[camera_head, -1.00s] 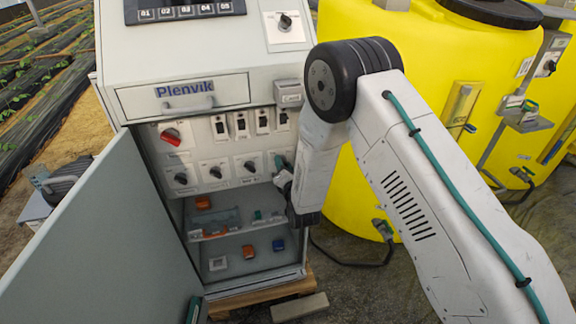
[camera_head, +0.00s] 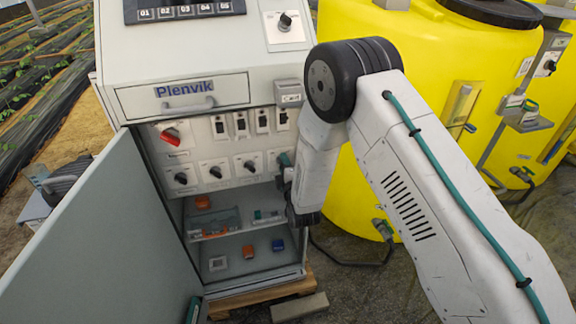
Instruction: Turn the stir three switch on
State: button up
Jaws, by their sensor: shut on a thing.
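The open cabinet's switch panel (camera_head: 200,155) has an upper row of small dark switches (camera_head: 240,123) and a lower row of black rotary knobs (camera_head: 215,172). The labels are too small to read, so I cannot tell which is the stir three switch. My gripper (camera_head: 284,162) is at the right end of the lower row, shut on the knob there. My own arm and the gripper hide most of that knob, so its setting cannot be seen.
A red main switch (camera_head: 170,136) sits at the panel's upper left. The cabinet door (camera_head: 100,240) stands open at the left. Shelves below hold small orange and blue parts. A yellow tank (camera_head: 440,130) stands close on the right. A grey block (camera_head: 299,307) lies on the ground.

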jog(key=shift+w+r+m, duration=0.1)
jog(key=shift+m, duration=3.8)
jog(key=o, duration=1)
jog(key=v, duration=0.7)
jog(key=shift+s, duration=0.4)
jog(key=shift+d+m, duration=0.1)
jog(key=shift+m, duration=0.2)
